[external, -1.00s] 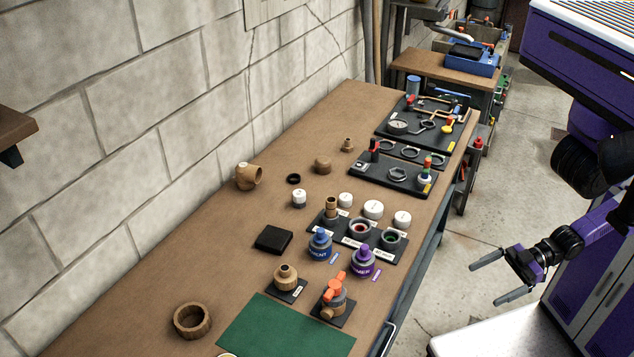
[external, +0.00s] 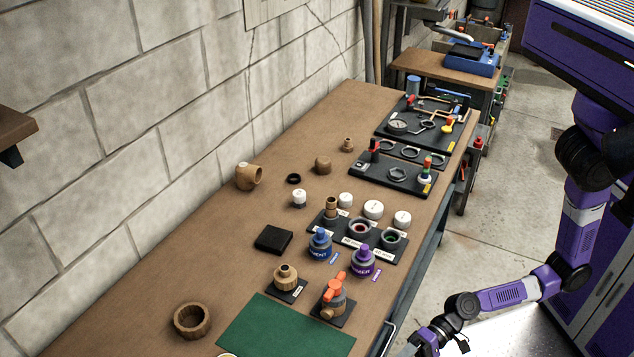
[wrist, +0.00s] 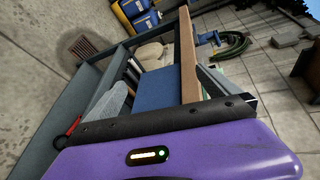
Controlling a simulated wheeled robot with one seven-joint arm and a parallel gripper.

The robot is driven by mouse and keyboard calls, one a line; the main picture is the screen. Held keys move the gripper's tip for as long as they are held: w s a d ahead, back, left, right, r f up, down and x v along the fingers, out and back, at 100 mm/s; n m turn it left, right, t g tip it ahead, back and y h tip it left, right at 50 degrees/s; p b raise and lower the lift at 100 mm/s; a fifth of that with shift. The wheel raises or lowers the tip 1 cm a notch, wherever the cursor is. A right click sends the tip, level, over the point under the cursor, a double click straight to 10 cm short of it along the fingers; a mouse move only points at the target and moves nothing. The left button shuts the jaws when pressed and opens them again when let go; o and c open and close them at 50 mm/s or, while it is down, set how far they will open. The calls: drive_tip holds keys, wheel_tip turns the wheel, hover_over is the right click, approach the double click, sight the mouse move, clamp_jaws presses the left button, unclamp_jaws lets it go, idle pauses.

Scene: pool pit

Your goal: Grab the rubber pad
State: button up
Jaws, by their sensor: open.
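The rubber pad appears to be the flat black square (external: 273,240) on the wooden bench, left of the blue-capped jar in the external view. Nothing lies on it. My gripper (wrist: 163,85) is open and empty in the wrist view, its two grey fingers wide apart. The fingertips are not clear there. I cannot make out the pad in the wrist view.
The bench (external: 130,310) carries a blue-capped jar (external: 320,245), a purple jar (external: 363,261), an orange-handled valve (external: 335,297), a green mat (external: 285,328) and a brown ring (external: 192,320). A block wall (external: 130,120) runs along the left. Bare wood lies left of the pad.

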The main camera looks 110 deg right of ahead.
drive_tip(key=w+a+r+m+g+y, duration=0.1)
drive_tip(key=w+r+y, duration=0.5)
drive_tip(key=w+r, duration=0.65)
drive_tip(key=w+d+r+m, duration=0.1)
drive_tip(key=w+d+r, duration=0.4)
drive_tip(key=d, duration=0.3)
drive_tip(key=w+d+r+m, duration=0.1)
drive_tip(key=w+d+r, duration=0.4)
drive_tip(key=d, duration=0.2)
drive_tip(key=m+g+h+b, duration=0.3)
drive_tip(key=m+h+b, duration=0.3)
drive_tip(key=m+b, duration=0.6)
hover_over(274, 236)
drive_tip(key=s+d, duration=0.3)
drive_tip(key=s, duration=0.2)
wheel_tip(274, 236, down, 6)
drive_tip(key=shift+n, duration=0.3)
drive_tip(key=f, duration=0.3)
drive_tip(key=f+b, duration=0.1)
drive_tip(key=f, duration=0.3)
drive_tip(key=shift+w, duration=0.2)
drive_tip(key=b+x, duration=0.1)
drive_tip(key=x, duration=0.3)
drive_tip(key=shift+w+a+f, duration=0.1)
drive_tip(key=shift+w+a, duration=0.1)
drive_tip(key=shift+w, duration=0.15)
